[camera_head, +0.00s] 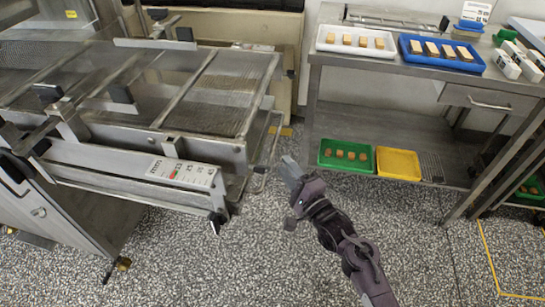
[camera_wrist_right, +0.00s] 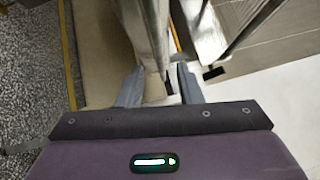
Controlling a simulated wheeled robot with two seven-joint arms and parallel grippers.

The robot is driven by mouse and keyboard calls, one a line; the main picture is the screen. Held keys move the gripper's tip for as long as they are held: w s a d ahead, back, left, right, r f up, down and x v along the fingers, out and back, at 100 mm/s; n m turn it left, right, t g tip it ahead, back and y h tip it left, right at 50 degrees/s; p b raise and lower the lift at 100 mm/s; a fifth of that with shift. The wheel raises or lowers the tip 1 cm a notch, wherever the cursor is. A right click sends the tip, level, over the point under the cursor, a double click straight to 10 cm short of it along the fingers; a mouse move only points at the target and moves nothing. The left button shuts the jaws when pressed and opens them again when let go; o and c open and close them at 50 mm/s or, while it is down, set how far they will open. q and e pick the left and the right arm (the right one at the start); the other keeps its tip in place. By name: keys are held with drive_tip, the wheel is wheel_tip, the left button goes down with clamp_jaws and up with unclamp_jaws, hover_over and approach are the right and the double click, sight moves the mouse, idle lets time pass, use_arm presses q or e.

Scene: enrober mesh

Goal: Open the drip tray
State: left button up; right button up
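The enrober (camera_head: 190,160) stands at the left in the head view, with a wire mesh belt (camera_head: 215,100) on top. What looks like the edge of the drip tray (camera_head: 237,187) shows low at its right end, below a thin metal frame; most of the tray is hidden under the belt. My right gripper (camera_head: 287,167) is just right of that end, pointing toward it. In the right wrist view its two grey fingers (camera_wrist_right: 160,86) are apart, with a metal edge (camera_wrist_right: 150,45) showing between and beyond them. I cannot tell whether they touch it. My left gripper is not in view.
A steel table (camera_head: 400,115) stands at the right. White (camera_head: 355,41) and blue (camera_head: 441,53) trays of pieces are on top; green (camera_head: 346,155) and yellow (camera_head: 398,163) trays are on its lower shelf. The speckled floor (camera_head: 230,265) in front is clear.

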sight(272, 149)
drive_tip(key=x, duration=0.7)
drive_tip(key=shift+w, duration=0.2)
clamp_jaws()
